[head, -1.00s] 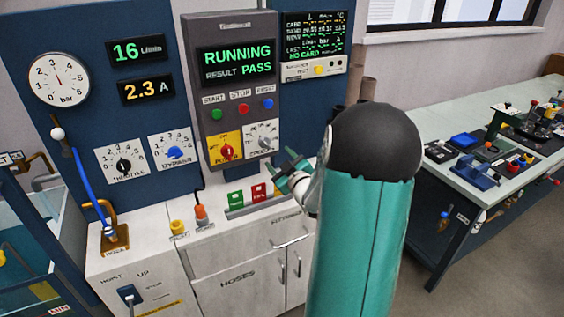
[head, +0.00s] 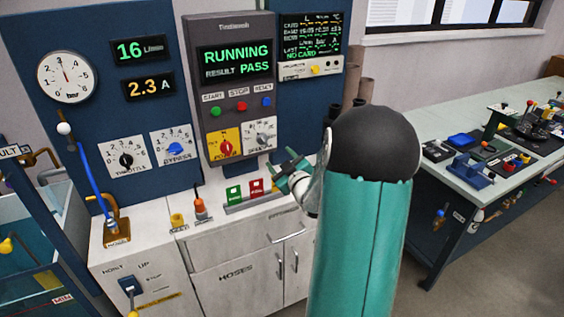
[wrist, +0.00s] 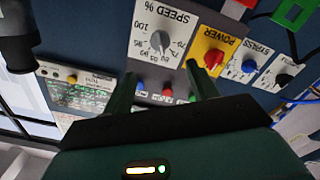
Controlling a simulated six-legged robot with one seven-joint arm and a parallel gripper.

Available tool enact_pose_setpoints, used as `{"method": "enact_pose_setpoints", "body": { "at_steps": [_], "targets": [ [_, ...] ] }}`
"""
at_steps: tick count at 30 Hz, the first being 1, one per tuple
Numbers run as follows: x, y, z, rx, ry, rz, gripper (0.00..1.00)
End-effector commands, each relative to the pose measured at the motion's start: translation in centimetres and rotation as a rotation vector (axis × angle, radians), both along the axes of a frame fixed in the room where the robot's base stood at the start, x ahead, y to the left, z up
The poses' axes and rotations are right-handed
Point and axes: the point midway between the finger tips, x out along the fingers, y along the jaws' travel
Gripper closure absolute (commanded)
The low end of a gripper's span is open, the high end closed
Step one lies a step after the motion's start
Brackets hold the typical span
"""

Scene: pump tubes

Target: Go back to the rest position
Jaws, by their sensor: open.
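My gripper (head: 287,172) is in front of the control panel, just below the speed dial, at the end of my teal arm in the head view. Its two fingers (wrist: 160,88) show apart and empty in the wrist view. The grey control box (head: 237,90) reads RUNNING and RESULT PASS. The yellow plate with the red power knob (head: 225,148) and the white speed dial plate (head: 260,134) are on its lower part. In the wrist view the speed dial (wrist: 160,40) and red power knob (wrist: 213,58) lie beyond the fingers. My arm hides part of the cabinet and wall.
A white cabinet (head: 237,275) stands below the panel, with green and red cards (head: 245,190) in a holder on top. A blue hose (head: 90,180) hangs at left beside a water tank (head: 30,260). A workbench (head: 440,130) with tools stands at right. Open floor lies between.

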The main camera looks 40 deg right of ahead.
Motion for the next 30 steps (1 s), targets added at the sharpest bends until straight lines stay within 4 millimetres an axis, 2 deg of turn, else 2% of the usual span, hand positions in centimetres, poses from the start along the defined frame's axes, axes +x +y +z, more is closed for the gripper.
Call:
{"method": "enact_pose_setpoints", "body": {
  "at_steps": [10, 14, 17, 19, 23, 26, 30],
  "targets": [
    [0.2, 0.1, 0.0, 0.0, 0.001, 0.0, 0.42],
    [0.7, 1.2, 0.7, 0.007, 0.035, -0.001, 0.42],
    [1.5, 3.5, 1.9, 0.023, 0.101, -0.008, 0.42],
    [1.9, 5.7, 2.9, 0.045, 0.162, -0.02, 0.42],
    [1.5, 10.2, 4.8, 0.098, 0.274, -0.048, 0.42],
    [0.3, 13.7, 5.9, 0.151, 0.354, -0.071, 0.42],
    [-2.4, 18.8, 7.2, 0.237, 0.462, -0.093, 0.42]
  ]
}}
